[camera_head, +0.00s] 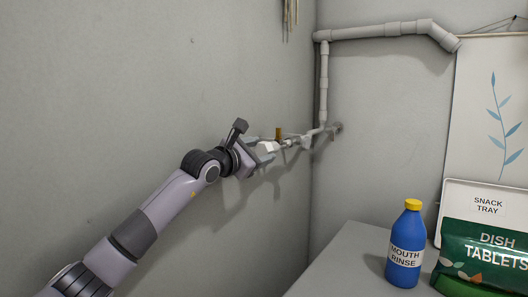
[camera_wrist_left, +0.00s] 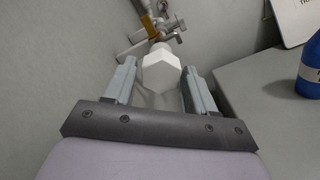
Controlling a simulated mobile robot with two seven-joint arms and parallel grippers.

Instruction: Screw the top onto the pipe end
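A white six-sided top (camera_head: 267,147) sits between the fingers of my left gripper (camera_head: 264,152). It also shows in the left wrist view (camera_wrist_left: 161,72), in line with the pipe end behind it. The fingers (camera_wrist_left: 160,65) are on both sides of the top, with very narrow gaps at most; I cannot tell whether they press on it. The grey pipe end (camera_head: 289,144) is just beyond the top, near a small yellow handle (camera_head: 278,133). The top hides the joint, so contact or threading cannot be seen. My right gripper is not in view.
Grey pipework (camera_head: 323,85) runs up the corner and along the back wall. The left wall stands close beside my arm. A counter (camera_head: 345,262) at lower right holds a blue mouth rinse bottle (camera_head: 406,250), a green dish tablets bag (camera_head: 480,255) and a snack tray (camera_head: 460,200).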

